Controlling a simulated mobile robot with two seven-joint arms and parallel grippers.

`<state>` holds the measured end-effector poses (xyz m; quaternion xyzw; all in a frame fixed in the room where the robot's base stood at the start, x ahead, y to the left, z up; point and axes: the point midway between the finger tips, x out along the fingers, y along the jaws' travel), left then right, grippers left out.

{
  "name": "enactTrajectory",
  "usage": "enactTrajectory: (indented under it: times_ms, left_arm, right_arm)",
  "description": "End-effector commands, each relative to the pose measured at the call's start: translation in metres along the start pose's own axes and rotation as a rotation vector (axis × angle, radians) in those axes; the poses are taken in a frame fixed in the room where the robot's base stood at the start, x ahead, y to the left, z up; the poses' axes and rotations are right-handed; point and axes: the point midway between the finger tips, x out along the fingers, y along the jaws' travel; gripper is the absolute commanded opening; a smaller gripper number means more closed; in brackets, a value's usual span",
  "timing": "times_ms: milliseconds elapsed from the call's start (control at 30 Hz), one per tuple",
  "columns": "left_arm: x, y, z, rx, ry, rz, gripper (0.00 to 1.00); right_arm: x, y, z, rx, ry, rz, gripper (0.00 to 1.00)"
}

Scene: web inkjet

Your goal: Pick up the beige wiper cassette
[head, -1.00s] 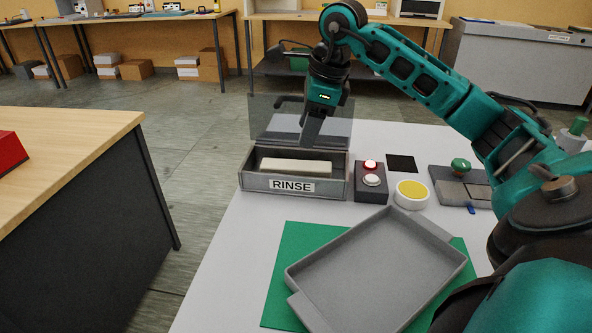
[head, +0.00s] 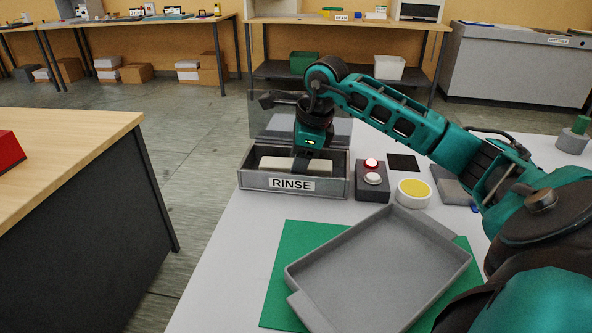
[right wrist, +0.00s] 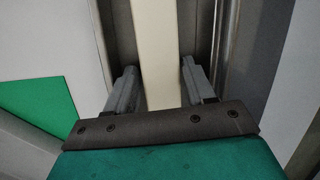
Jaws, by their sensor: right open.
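The beige wiper cassette (head: 280,163) lies in the grey box labelled RINSE (head: 246,181) on the white table. My right gripper (head: 301,168) reaches down into this box from above, at the cassette's right part. In the right wrist view the cassette (right wrist: 156,50) runs between the two fingers of my right gripper (right wrist: 160,85), which are open with one on each side. A gap shows beside each finger, so they do not seem to press on it. My left gripper is not in view.
A raised clear lid (head: 268,122) stands behind the box. A button box (head: 372,189) and a round yellow pad (head: 413,192) are to its right. A grey tray (head: 375,260) lies on a green mat (head: 281,275) in front. A wooden bench (head: 70,150) stands at the left.

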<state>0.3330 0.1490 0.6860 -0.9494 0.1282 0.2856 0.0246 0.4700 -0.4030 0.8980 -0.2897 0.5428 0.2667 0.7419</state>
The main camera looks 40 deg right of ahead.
Motion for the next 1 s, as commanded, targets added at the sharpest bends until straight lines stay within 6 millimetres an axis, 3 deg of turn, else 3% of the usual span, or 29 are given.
enactTrajectory:
  times_ms: [67, 500, 800, 1000]
  left_arm:
    - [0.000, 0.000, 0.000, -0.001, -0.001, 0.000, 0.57]
    - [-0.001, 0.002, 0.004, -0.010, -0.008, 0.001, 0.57]
    - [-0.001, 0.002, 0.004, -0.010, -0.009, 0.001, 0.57]
    - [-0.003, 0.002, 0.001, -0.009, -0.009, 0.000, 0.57]
  right_arm:
    - [0.000, 0.000, 0.000, 0.000, 0.000, 0.000, 0.49]
    - [0.000, 0.000, 0.000, 0.000, 0.001, 0.000, 0.07]
    - [-0.003, -0.001, 0.001, 0.000, 0.000, -0.001, 0.07]
    - [-0.021, -0.004, 0.005, 0.000, -0.002, -0.004, 0.07]
